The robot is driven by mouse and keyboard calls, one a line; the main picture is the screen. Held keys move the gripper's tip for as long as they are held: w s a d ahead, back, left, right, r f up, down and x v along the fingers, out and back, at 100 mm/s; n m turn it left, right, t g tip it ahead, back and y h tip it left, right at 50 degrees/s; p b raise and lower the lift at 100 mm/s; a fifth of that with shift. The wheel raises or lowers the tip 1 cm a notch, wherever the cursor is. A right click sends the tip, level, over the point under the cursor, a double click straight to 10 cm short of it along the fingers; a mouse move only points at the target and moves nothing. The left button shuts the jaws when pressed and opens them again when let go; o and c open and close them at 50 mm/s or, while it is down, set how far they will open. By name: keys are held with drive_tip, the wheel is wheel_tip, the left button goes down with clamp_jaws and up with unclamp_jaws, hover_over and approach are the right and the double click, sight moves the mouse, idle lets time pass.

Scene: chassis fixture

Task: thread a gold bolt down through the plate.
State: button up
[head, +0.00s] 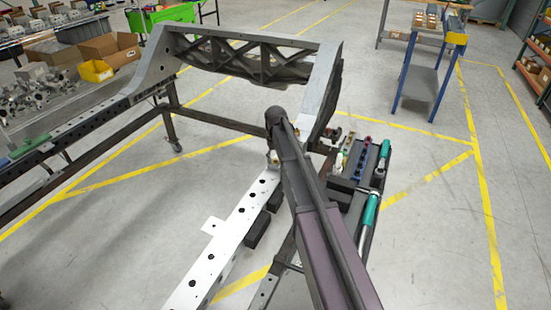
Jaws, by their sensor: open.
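A long pale metal rail (237,232) with a row of dark holes runs from the lower left up to my arm. A small flat plate tab (212,226) sticks out from its left side. A small tan or gold piece (273,157) shows at the rail's far end, beside my arm; it is too small to tell whether it is a bolt. My dark arm crosses the middle of the view from the bottom up to a rounded joint. My gripper cannot be made out; the arm seems to hide it. No gold bolt can be told for sure.
The large chassis frame (325,75) stands behind. A blue-legged cart (420,80) stands at the back right. Floor at right is clear.

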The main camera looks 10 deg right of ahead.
clamp_jaws()
drive_tip(key=m, duration=0.8)
drive_tip(key=shift+f, duration=0.1)
drive_tip(key=shift+m, duration=2.6)
drive_tip(key=shift+m, duration=0.3)
drive_tip(key=shift+m, duration=1.1)
